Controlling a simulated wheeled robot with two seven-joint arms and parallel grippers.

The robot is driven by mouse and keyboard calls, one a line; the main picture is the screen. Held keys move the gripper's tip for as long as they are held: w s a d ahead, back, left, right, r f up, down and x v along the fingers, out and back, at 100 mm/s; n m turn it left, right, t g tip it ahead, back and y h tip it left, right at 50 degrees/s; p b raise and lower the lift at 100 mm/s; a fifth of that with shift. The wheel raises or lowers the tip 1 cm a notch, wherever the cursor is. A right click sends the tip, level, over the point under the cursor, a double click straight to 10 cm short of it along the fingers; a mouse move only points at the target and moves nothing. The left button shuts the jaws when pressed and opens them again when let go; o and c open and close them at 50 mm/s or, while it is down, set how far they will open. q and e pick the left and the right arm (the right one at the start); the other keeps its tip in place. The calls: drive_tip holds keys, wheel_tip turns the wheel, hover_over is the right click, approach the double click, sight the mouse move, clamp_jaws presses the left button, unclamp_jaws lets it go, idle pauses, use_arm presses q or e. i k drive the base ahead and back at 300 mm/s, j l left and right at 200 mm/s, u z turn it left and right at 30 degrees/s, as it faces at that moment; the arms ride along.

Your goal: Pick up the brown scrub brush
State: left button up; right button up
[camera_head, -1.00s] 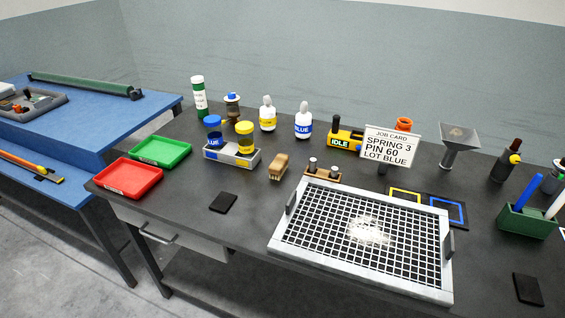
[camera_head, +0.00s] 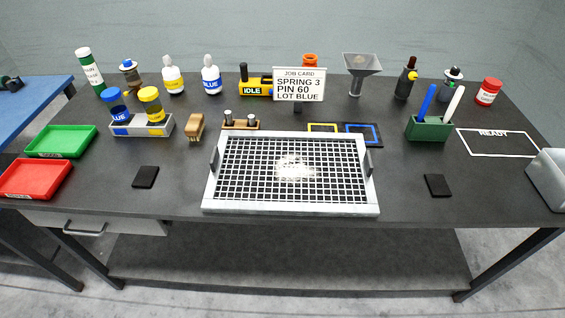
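The brown scrub brush (camera_head: 195,128) stands on the dark bench top (camera_head: 180,195), left of centre, with its pale bristles facing down. It is between the grey holder with the blue-lidded and yellow-lidded jars and the small wooden block with metal pegs. Nothing touches it that I can see. Neither of my grippers shows in the head view.
A white-framed grid tray (camera_head: 213,187) with white powder is right of the brush. The jar holder (camera_head: 142,132) is close on its left. A wooden peg block (camera_head: 240,125) is close on its right. Green (camera_head: 60,141) and red (camera_head: 35,179) trays lie left. Bench front-left of the grid is mostly clear.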

sight(193, 129)
drive_tip(key=j+z, duration=0.35)
drive_tip(key=j, duration=0.2)
drive_tip(key=j+z, duration=0.35)
drive_tip(key=j, duration=0.2)
drive_tip(key=k+j+z, duration=0.1)
drive_tip(key=j+z, duration=0.25)
drive_tip(key=j, duration=0.2)
